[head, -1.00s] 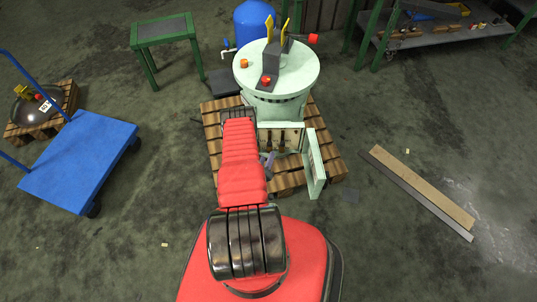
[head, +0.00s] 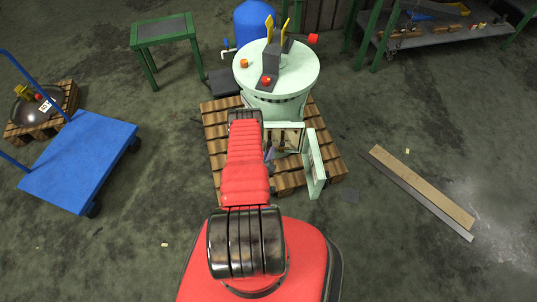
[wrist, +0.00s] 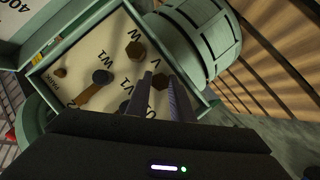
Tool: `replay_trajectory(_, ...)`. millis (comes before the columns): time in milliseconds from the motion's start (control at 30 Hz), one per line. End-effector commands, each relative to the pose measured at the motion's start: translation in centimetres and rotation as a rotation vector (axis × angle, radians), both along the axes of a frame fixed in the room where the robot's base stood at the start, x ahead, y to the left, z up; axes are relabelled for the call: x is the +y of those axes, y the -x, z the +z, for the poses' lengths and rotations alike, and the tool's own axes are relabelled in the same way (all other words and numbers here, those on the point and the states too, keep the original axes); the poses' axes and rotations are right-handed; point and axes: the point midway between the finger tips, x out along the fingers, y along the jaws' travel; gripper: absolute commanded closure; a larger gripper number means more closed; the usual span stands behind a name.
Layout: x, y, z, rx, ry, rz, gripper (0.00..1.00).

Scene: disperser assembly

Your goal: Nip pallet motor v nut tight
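The motor's terminal box (wrist: 62,75) is open in the wrist view, with lettered studs on a pale board. The brown nut by the letter V (wrist: 160,81) shows between the tips of my gripper (wrist: 160,77). The two fingers stand apart, one on each side of it; whether they touch it I cannot tell. Another brown nut by the letter W (wrist: 135,50) is just up and left.
The box's open door (head: 315,165) stands out to the right of my arm. A dark stud by W1 (wrist: 102,76) and a brown link bar (wrist: 92,98) lie left of my fingers. A blue cart (head: 80,160) is at left, boards (head: 425,185) at right.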

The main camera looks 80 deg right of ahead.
Motion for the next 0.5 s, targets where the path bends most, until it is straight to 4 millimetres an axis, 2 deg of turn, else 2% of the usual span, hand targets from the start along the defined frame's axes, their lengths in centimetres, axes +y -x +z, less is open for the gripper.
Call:
replay_trajectory(267, -0.02, 0.06, 0.06, 0.001, 0.002, -0.002, 1.0)
replay_trajectory(300, 0.6, 0.03, 0.04, 0.001, 0.001, 0.0, 1.0)
replay_trajectory(500, 0.0, 0.18, 0.06, -0.013, -0.002, -0.005, 1.0)
